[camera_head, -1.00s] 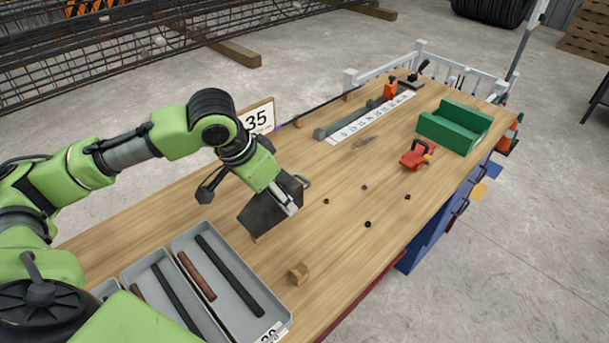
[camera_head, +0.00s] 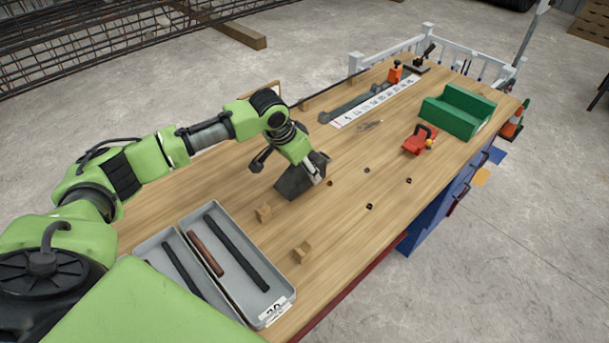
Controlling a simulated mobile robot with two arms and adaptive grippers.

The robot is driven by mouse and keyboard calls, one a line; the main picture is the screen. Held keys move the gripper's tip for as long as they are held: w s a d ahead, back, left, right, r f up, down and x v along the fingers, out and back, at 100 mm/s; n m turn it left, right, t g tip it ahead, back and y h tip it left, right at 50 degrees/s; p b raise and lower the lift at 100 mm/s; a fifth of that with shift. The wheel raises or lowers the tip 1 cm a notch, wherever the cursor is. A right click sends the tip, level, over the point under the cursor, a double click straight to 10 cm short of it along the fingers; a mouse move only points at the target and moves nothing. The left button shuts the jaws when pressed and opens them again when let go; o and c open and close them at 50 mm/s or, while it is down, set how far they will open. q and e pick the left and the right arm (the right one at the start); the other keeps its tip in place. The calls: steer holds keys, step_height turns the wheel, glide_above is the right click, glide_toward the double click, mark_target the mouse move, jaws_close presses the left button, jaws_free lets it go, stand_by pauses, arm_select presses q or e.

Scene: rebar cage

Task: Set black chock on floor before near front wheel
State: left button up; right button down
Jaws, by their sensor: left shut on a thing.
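My left gripper (camera_head: 316,173) is shut on the black chock (camera_head: 296,181), a dark block with slanted faces. It holds the chock over the middle of the wooden bench top, just beyond the grey trays. Whether the chock touches the wood is hard to tell. The gripper hides part of the chock. My right gripper is not in view. No near front wheel of a vehicle can be made out; only a sliver of a dark tyre (camera_head: 518,3) shows at the top right edge.
The bench (camera_head: 340,225) carries grey trays (camera_head: 287,290) with dark bars, wooden blocks (camera_head: 303,252), a red tool (camera_head: 418,141), a green V-shaped block (camera_head: 458,112) and a white scale strip (camera_head: 378,102). Bare concrete floor (camera_head: 520,240) lies right of the bench. A rebar cage (camera_head: 110,40) stands behind.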

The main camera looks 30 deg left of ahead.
mark_target(305, 177)
arm_select(q)
steer(key=shift+w+f+p, duration=0.15)
steer(key=shift+f+p, duration=0.3)
steer(key=shift+f, duration=1.1)
steer(key=shift+f, duration=0.1)
steer(key=o, duration=1.5)
